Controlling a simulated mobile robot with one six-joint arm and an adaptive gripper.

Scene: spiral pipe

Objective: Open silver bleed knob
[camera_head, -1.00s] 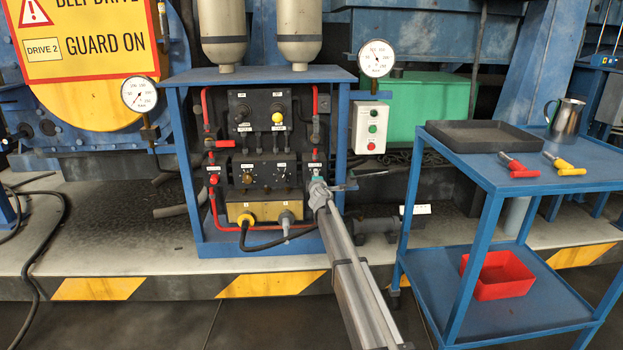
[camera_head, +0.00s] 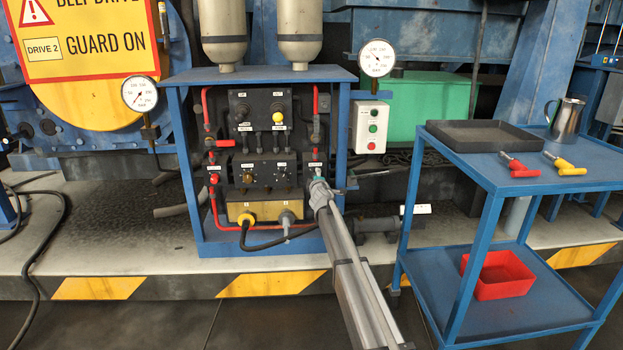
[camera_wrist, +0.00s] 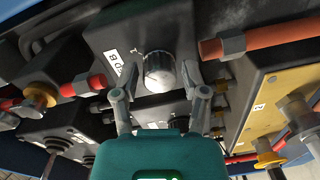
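The silver bleed knob (camera_wrist: 159,71) shows in the wrist view as a round, bright metal knob on a dark block with a white label. My gripper (camera_wrist: 160,74) is at the knob, with one finger on each side of it. The fingers are apart, and narrow gaps seem to show between them and the knob; contact is not clear. In the head view my gripper (camera_head: 318,182) is at the right side of the cabinet's lower panel, under a small white label. It hides the knob there.
A red pipe (camera_wrist: 262,38) with a metal fitting runs close to the right finger. A yellow block (camera_wrist: 262,98) is further right. The blue cabinet (camera_head: 253,75) frames the panel. A blue trolley (camera_head: 480,170) stands to the right, with clear floor in front of the cabinet.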

